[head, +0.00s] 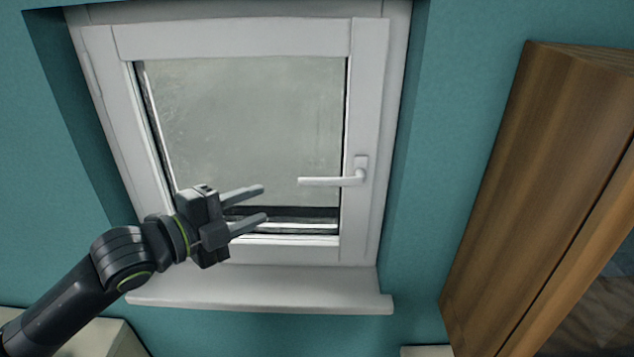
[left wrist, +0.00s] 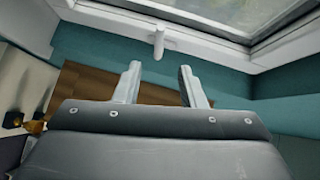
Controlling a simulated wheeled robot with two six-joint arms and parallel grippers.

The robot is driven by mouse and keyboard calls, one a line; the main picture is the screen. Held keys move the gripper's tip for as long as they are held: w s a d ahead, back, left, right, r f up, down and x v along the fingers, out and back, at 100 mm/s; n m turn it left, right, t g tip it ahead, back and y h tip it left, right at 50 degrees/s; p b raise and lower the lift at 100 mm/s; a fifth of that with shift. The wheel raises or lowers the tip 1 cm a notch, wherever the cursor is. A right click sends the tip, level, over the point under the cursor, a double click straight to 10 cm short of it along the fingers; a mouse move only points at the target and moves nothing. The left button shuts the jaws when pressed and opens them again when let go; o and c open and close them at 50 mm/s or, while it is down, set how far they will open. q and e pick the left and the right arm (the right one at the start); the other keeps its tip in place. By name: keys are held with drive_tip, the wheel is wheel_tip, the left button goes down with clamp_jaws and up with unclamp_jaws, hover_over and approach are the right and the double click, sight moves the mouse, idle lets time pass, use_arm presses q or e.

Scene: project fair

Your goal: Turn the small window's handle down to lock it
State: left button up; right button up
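The small window (head: 370,120) has a white frame, a grey pane and looks closed. Its white handle (head: 330,181) sits on the right side of the frame and lies horizontal, its free end pointing left. My left gripper (head: 265,203) is in front of the lower part of the pane, left of the handle and a little lower. Its two fingers are apart with nothing between them. In the left wrist view the handle (left wrist: 159,42) shows beyond the open fingers (left wrist: 160,85), not touching them. My right gripper is in neither view.
A white sill (head: 260,290) runs below the window. A brown wooden cabinet or frame (head: 540,180) stands at the right. Teal wall (head: 455,130) lies between it and the window. Pale furniture edges show at the bottom left and bottom right. The space around the handle is clear.

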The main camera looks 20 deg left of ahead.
sight(313, 184)
use_arm(q)
drive_tip(key=b+x, duration=0.5)
drive_tip(key=x, duration=0.9)
drive_tip(key=shift+d+f, duration=0.1)
drive_tip(key=shift+f, duration=0.05)
drive_tip(key=shift+w+d, duration=0.25)
drive_tip(key=shift+w, duration=0.2)
clamp_jaws()
